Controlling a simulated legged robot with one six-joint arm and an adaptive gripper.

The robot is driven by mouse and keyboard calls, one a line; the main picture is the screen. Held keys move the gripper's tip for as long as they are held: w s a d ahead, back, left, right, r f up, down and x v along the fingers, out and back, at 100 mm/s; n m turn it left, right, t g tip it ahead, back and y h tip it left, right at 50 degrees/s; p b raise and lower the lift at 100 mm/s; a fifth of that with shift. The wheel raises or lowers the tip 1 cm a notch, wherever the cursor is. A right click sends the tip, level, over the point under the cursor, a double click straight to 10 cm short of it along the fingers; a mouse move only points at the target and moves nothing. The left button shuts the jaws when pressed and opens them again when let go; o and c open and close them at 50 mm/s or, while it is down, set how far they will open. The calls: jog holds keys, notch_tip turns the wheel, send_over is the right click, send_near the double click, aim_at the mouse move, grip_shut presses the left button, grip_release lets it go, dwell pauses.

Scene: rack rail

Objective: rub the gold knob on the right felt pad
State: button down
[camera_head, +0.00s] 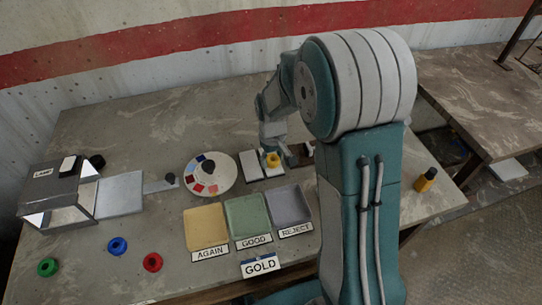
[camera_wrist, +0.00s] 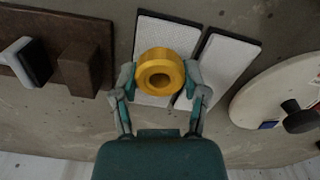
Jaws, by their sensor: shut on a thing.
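My gripper (camera_wrist: 160,80) is shut on the gold knob (camera_wrist: 160,62), a thick ring with a dark hole, one finger on each side. The knob also shows in the head view (camera_head: 272,160). It is at the right felt pad (camera_head: 274,171), which appears on the left in the wrist view (camera_wrist: 150,27). I cannot tell whether the knob touches the felt. The left felt pad (camera_head: 250,165) lies beside it, bare, and is on the right in the wrist view (camera_wrist: 229,58). My arm partly hides the area behind the knob in the head view.
A brown board with a block (camera_wrist: 80,70) stands near the pads. A colour dial (camera_head: 223,178) is on their other side. Yellow, green and grey trays (camera_head: 246,216) lie in front, with a GOLD sign (camera_head: 261,265). A lamp box (camera_head: 65,192) and loose coloured rings are left.

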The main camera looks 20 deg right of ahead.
jog(key=shift+s, duration=0.7)
jog(key=shift+w, duration=2.85)
jog(key=shift+s, duration=2.85)
jog(key=shift+w, duration=1.5)
jog(key=shift+w, duration=0.15)
jog(key=shift+w, duration=1.2)
